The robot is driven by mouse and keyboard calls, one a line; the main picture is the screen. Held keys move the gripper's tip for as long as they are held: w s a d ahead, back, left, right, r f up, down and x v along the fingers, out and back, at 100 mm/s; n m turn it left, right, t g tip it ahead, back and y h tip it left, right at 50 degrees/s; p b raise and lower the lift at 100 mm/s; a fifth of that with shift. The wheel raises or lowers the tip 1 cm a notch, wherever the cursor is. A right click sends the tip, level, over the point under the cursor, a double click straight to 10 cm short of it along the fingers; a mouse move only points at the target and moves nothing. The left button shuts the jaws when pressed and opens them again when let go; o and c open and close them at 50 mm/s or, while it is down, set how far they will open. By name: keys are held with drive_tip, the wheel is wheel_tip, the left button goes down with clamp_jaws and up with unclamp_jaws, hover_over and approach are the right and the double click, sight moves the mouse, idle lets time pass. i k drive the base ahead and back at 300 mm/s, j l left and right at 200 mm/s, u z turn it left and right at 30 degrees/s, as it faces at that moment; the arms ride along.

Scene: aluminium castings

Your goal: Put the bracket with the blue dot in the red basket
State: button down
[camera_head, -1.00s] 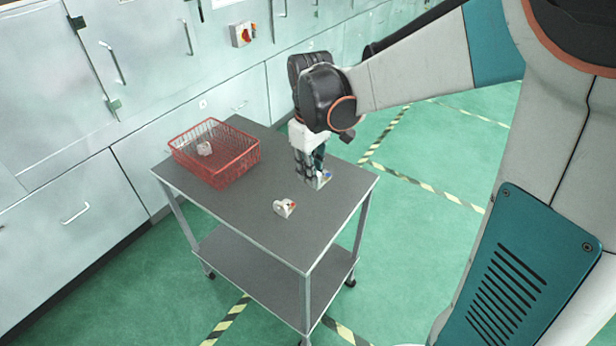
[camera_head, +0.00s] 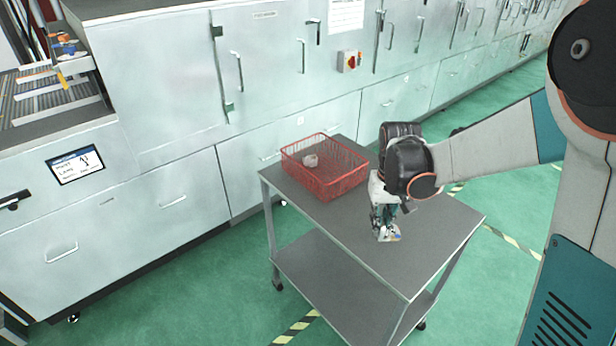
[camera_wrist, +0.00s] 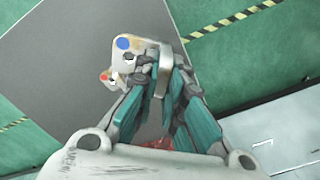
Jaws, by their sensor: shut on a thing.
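The bracket with the blue dot (camera_wrist: 118,57) is pale metal with an orange patch; in the wrist view it sits at my fingertips. My gripper (camera_wrist: 160,76) is shut on it. In the head view my gripper (camera_head: 384,222) is over the front part of the grey table top, to the right of the red basket (camera_head: 349,184). A second bracket with a red dot (camera_wrist: 107,79) shows beyond the held one in the wrist view. In the head view pale metal and coloured spots overlap at my fingertips; I cannot tell the two brackets apart there.
The grey two-shelf trolley (camera_head: 432,248) carries the basket at its back left. Grey cabinets (camera_head: 170,190) stand behind the trolley. The table top right of my gripper is clear.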

sight(332, 180)
drive_tip(key=i+j+z, duration=0.15)
drive_tip(key=j, duration=0.35)
drive_tip(key=i+j+z, duration=0.1)
drive_tip(key=j, duration=0.4)
drive_tip(key=i+j+z, duration=0.15)
drive_tip(key=j, duration=0.4)
drive_tip(key=i+j+z, duration=0.1)
drive_tip(key=j, duration=0.45)
drive_tip(key=i+j, duration=0.1)
drive_tip(key=i, duration=0.3)
drive_tip(key=i+j, duration=0.1)
drive_tip(key=i, duration=0.3)
drive_tip(key=z, duration=0.05)
